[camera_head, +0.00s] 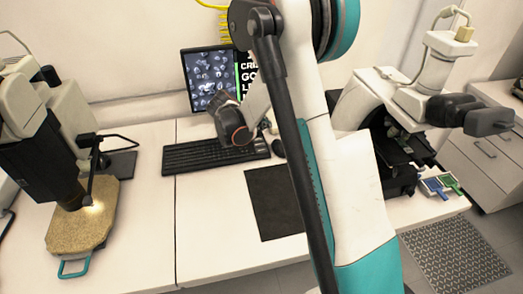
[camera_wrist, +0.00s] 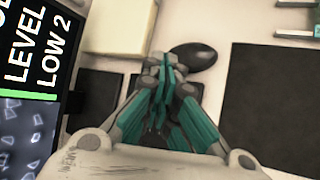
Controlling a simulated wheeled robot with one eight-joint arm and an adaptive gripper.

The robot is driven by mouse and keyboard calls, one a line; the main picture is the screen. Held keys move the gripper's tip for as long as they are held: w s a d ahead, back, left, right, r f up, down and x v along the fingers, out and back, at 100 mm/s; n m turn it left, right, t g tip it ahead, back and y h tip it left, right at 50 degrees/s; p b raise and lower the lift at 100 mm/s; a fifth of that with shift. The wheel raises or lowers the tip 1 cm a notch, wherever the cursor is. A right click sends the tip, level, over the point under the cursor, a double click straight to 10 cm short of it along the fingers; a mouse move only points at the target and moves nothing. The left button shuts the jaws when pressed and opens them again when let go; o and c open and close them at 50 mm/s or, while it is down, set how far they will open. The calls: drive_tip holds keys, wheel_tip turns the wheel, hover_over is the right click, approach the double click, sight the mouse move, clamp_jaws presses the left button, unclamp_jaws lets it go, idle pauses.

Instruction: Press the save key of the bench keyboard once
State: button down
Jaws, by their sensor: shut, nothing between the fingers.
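The bench keyboard (camera_head: 215,155) is black and lies flat on the white bench in front of the monitor in the head view. Its key labels are too small to read, so I cannot pick out the save key. My arm's wrist hangs over the keyboard's right part and hides some keys. In the head view I cannot make out my fingertips. In the wrist view my gripper (camera_wrist: 162,72) has teal fingers brought together, with nothing held. Dark patches lie behind them; I cannot tell whether one is the keyboard, or whether the fingers touch anything.
The monitor (camera_head: 209,78) stands behind the keyboard. A dark mouse (camera_wrist: 193,57) and a black mat (camera_wrist: 270,95) lie near the gripper. A microscope (camera_head: 405,110) stands at right, and another instrument (camera_head: 40,150) at left with a tan board (camera_head: 80,225). The bench front is clear.

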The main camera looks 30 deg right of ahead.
sight(263, 151)
wheel_tip(263, 151, down, 9)
drive_tip(key=b, duration=0.6)
drive_tip(key=shift+r, duration=0.1)
idle(1.4)
drive_tip(key=shift+f, duration=0.4)
drive_tip(key=shift+f, duration=0.4)
idle(0.6)
drive_tip(key=shift+r, duration=0.1)
drive_tip(key=shift+r+p, duration=0.55)
drive_tip(key=shift+r, duration=0.2)
